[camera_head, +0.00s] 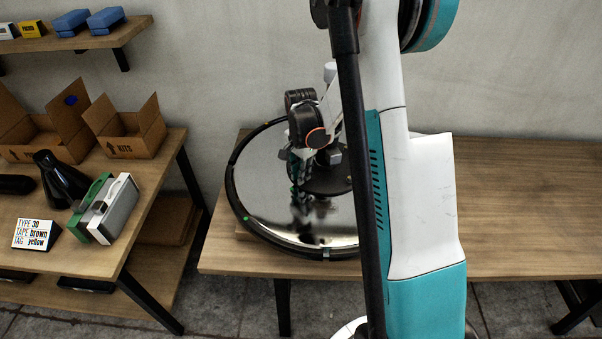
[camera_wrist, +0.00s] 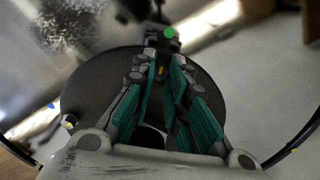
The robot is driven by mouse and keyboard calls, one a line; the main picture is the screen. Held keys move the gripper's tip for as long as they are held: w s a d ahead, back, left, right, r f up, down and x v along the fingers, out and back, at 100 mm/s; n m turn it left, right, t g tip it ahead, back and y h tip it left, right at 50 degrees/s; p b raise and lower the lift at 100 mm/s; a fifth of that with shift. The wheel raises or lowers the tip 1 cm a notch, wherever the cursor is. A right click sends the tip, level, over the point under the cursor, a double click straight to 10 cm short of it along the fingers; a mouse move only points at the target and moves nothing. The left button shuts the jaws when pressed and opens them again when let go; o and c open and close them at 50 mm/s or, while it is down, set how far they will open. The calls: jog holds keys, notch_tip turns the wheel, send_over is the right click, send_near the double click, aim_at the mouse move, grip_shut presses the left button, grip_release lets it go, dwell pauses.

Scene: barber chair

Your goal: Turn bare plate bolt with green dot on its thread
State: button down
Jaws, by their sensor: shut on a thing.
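A round mirror-like plate (camera_head: 275,205) with a black rim lies on the wooden table. In the wrist view a dark bolt with a bright green dot (camera_wrist: 170,33) stands at the fingertips. My gripper (camera_wrist: 165,52) has its teal fingers drawn together at that bolt and is shut on it. In the head view my gripper (camera_head: 298,168) is over the plate, partly behind my arm. The bolt's thread is not clear.
My arm hides the plate's right side. The table (camera_head: 520,205) is clear to the right. Another table at left holds cardboard boxes (camera_head: 130,130), a black dryer-like tool (camera_head: 60,182), a green-white case (camera_head: 108,208) and a sign (camera_head: 36,234).

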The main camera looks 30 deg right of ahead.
jog(key=m, duration=0.4)
jog(key=shift+m, duration=2.8)
jog(key=shift+b, duration=0.3)
jog(key=c, duration=1.5)
grip_release()
jog(key=shift+c, duration=0.2)
jog(key=shift+r, duration=0.15)
notch_tip(320, 180, up, 12)
